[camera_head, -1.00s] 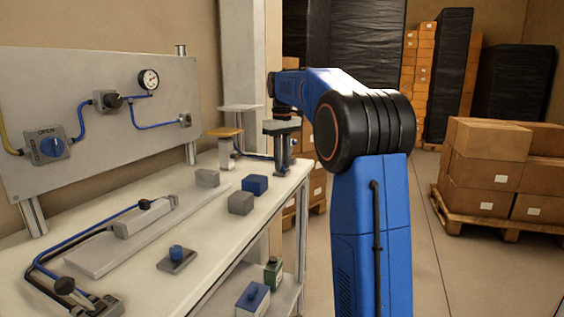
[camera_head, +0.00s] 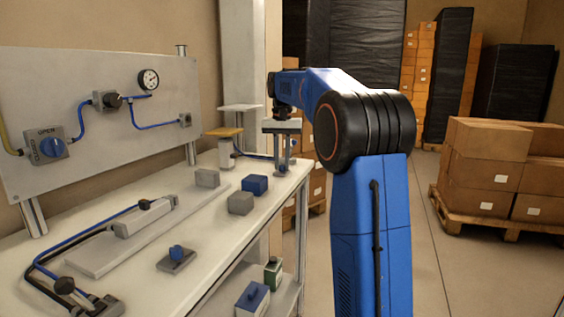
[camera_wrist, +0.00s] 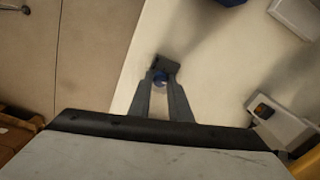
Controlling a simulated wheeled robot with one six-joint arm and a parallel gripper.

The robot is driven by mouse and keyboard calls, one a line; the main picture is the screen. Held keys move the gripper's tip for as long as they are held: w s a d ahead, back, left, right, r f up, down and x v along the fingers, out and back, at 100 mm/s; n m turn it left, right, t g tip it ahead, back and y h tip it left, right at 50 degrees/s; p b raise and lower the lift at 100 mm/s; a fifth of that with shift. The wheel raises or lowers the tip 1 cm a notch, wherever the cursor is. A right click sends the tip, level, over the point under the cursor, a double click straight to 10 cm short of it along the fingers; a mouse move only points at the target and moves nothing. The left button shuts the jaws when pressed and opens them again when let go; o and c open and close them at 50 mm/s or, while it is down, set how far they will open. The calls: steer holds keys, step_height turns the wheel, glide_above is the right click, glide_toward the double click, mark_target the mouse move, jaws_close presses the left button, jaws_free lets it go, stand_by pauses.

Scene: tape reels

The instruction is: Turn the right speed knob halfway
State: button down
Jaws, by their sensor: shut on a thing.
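In the wrist view my gripper (camera_wrist: 160,85) points down with its two fingers shut on a small blue knob (camera_wrist: 160,75). The fingers cover the knob's sides, so its pointer direction cannot be read. A dark base (camera_wrist: 166,63) shows just beyond the fingertips, on the pale bench near its edge. In the head view my gripper (camera_head: 283,165) is low over the far right end of the bench (camera_head: 225,240); the held knob is not clear there. Another blue knob (camera_head: 176,252) on a dark plate sits nearer on the bench, apart from my gripper.
A yellow-topped post (camera_head: 224,132) and a white-topped post (camera_head: 240,107) stand just left of my gripper. Grey and blue blocks (camera_head: 254,184) lie nearer on the bench. A panel (camera_head: 90,95) with a gauge (camera_head: 148,79) and blue valve (camera_head: 51,148) stands behind.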

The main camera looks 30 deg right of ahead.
steer(key=shift+m, duration=0.5)
steer(key=c, duration=1.6)
jaws_free()
steer(key=shift+c, duration=0.2)
step_height(320, 180, up, 17)
steer(key=shift+r, duration=0.2)
